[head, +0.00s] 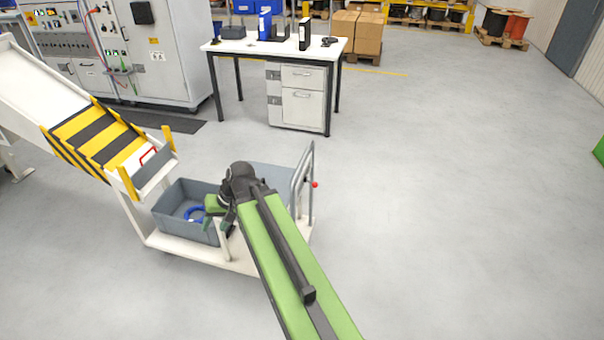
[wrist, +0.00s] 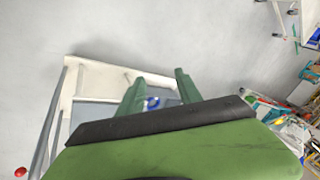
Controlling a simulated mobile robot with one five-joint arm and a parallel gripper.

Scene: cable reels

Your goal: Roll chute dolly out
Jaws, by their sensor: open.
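The dolly (head: 200,255) is a low cart with a white deck, standing at the lower end of the chute (head: 95,137). A grey tubular handle (head: 310,175) with a red knob (head: 315,185) rises at its right end. A grey bin (head: 183,228) holding a blue ring (head: 194,213) stands on the deck's left part. My gripper (head: 213,212) is open, its green fingers at the bin's right side in the head view. In the wrist view my gripper (wrist: 159,75) has its fingers apart over the dolly (wrist: 95,75); contact cannot be told. My arm hides part of the deck.
The chute's striped end and yellow posts (head: 168,138) are close to the bin. A white-topped desk (head: 280,47) with drawers stands behind, and a grey machine cabinet (head: 165,50) at back left. The floor (head: 440,200) to the right is clear.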

